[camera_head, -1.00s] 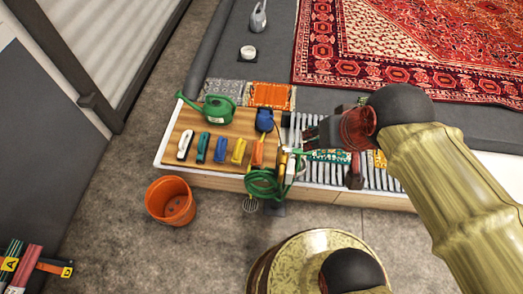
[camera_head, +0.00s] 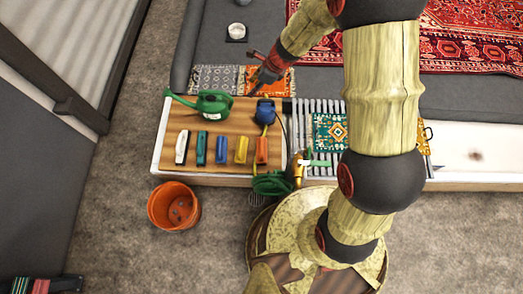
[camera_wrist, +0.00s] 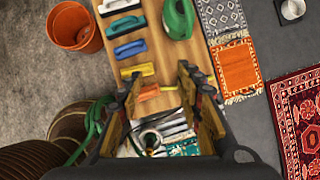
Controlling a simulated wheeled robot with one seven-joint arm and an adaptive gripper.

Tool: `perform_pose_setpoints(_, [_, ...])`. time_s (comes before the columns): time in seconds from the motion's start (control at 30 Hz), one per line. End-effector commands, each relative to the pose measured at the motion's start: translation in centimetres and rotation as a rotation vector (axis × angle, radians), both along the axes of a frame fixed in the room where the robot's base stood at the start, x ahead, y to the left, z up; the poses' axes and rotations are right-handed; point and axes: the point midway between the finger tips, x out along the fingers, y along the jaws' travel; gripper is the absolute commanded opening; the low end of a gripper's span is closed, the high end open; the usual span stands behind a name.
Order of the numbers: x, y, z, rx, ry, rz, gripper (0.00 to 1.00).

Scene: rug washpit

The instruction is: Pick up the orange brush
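The orange brush (camera_head: 261,150) lies on the wooden board at the right end of a row of similar coloured brushes. In the wrist view the orange brush (camera_wrist: 148,93) shows between my two fingers, partly covered by the left one. My gripper (camera_head: 256,87) is in the air near the board's back edge in the head view. In the wrist view my gripper (camera_wrist: 159,76) has its fingers spread wide with nothing held. It is apart from the brush.
White (camera_head: 182,147), teal (camera_head: 201,148), blue (camera_head: 221,149) and yellow (camera_head: 241,150) brushes lie to the left. A green watering can (camera_head: 215,103) and a blue item (camera_head: 265,114) stand behind. A green hose coil (camera_head: 272,184) hangs at the front edge. An orange bucket (camera_head: 174,206) stands on the floor.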

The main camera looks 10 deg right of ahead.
Motion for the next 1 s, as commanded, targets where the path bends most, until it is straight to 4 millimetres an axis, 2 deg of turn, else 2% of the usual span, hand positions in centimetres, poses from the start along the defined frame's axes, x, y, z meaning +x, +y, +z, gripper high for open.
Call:
perform_pose_setpoints(0.03, [0.2,0.0,-3.1,0.015,0.057,-0.091,0.36])
perform_pose_setpoints(0.17, [0.4,-0.3,-10.5,0.050,0.188,-0.358,0.36])
perform_pose_setpoints(0.27, [-0.3,-0.8,-16.4,0.061,0.287,-0.567,0.36])
perform_pose_setpoints(0.3, [-0.9,-1.0,-18.7,0.061,0.325,-0.651,0.36])
perform_pose_setpoints(0.4, [-2.5,-1.7,-24.0,0.054,0.406,-0.841,0.36])
perform_pose_setpoints(0.5, [-4.3,-2.3,-28.3,0.042,0.468,-1.001,0.36])
perform_pose_setpoints(0.6, [-5.7,-2.9,-31.2,0.028,0.506,-1.115,0.36])
perform_pose_setpoints(0.7, [-6.7,-3.2,-32.9,0.020,0.529,-1.185,0.36])
perform_pose_setpoints(1.0, [-7.0,-2.9,-36.1,0.016,0.537,-1.217,0.36])
